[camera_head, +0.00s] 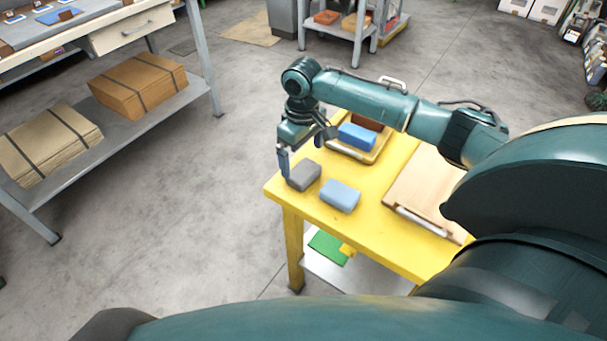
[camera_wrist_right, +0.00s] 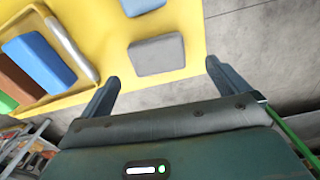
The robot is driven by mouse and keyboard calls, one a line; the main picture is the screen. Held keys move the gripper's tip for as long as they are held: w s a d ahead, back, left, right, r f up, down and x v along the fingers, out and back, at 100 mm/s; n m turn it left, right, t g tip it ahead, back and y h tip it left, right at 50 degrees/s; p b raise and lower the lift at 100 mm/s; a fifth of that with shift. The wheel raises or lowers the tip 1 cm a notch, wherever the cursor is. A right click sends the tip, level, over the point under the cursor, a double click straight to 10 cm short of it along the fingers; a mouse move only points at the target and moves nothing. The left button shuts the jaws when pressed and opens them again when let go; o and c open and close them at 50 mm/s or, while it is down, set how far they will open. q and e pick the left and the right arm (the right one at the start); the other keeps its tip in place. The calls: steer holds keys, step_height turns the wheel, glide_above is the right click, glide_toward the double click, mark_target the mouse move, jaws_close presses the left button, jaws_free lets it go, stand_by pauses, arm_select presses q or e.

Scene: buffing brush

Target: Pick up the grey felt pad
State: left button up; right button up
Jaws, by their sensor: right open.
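The grey felt pad (camera_head: 304,175) is a small rounded block on the near left corner of the yellow table (camera_head: 350,220). In the right wrist view the grey felt pad (camera_wrist_right: 157,54) lies ahead of the fingers, between their lines. My right gripper (camera_head: 303,157) is above the table's left end, close to the pad. Its two fingers are spread with nothing between them in the right wrist view (camera_wrist_right: 165,80). I cannot tell from these views whether a finger touches the pad. My left gripper does not show.
A light blue pad (camera_head: 340,196) lies right of the grey one. Behind is a yellow tray (camera_head: 371,155) with a blue block (camera_head: 357,137) and a brown block (camera_head: 367,122). A wooden board (camera_head: 425,190) lies at the right. Open floor is left of the table.

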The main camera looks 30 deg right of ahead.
mark_target(304, 170)
steer(key=f, duration=0.5)
steer(key=shift+d+f+b, duration=0.1)
steer(key=shift+d+b, duration=0.1)
steer(key=shift+b, duration=0.15)
steer(key=shift+c, duration=0.2)
steer(key=c, duration=1)
step_height(304, 170, up, 10)
steer(key=shift+r+p, duration=0.1)
steer(key=shift+p, duration=0.6)
